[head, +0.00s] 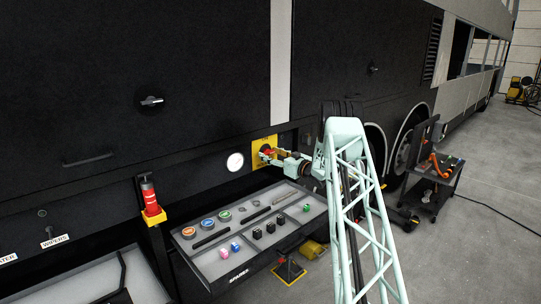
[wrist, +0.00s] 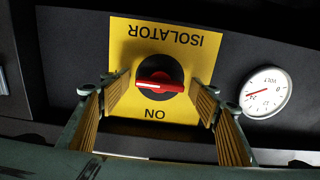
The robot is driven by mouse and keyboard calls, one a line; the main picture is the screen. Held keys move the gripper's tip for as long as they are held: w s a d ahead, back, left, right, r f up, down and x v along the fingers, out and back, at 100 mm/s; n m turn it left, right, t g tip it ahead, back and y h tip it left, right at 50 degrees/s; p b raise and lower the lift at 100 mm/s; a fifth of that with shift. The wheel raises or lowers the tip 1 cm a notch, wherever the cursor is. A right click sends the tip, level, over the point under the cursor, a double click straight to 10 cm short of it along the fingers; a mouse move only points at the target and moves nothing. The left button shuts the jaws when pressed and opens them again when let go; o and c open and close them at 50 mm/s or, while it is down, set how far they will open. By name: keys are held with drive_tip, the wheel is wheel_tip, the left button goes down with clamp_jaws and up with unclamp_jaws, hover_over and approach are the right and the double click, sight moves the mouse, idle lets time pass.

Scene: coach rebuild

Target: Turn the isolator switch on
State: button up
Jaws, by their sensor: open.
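The isolator switch (wrist: 160,87) is a red handle on a round black base, on a yellow plate (wrist: 196,52). In the wrist view the plate appears upside down, with ISOLATOR at the top and ON at the bottom. The handle lies nearly level across the picture. My gripper (wrist: 161,95) is open, with one ribbed finger on each side of the handle and visible gaps; I see no contact. In the head view my gripper (head: 269,155) is in front of the yellow plate (head: 257,160) and hides part of the switch.
A white volt gauge (wrist: 265,93) is beside the plate; it also shows in the head view (head: 235,162). Below is a grey tray (head: 213,265) with coloured caps and small blocks. A trolley (head: 433,186) stands right.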

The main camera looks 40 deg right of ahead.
drive_tip(key=c, duration=0.9)
drive_tip(key=shift+o, duration=0.2)
drive_tip(key=shift+f+n+b, duration=0.1)
drive_tip(key=shift+n+b, duration=0.5)
drive_tip(key=shift+b, duration=0.55)
drive_tip(key=shift+n+b, duration=8.4)
drive_tip(key=shift+b, duration=2.7)
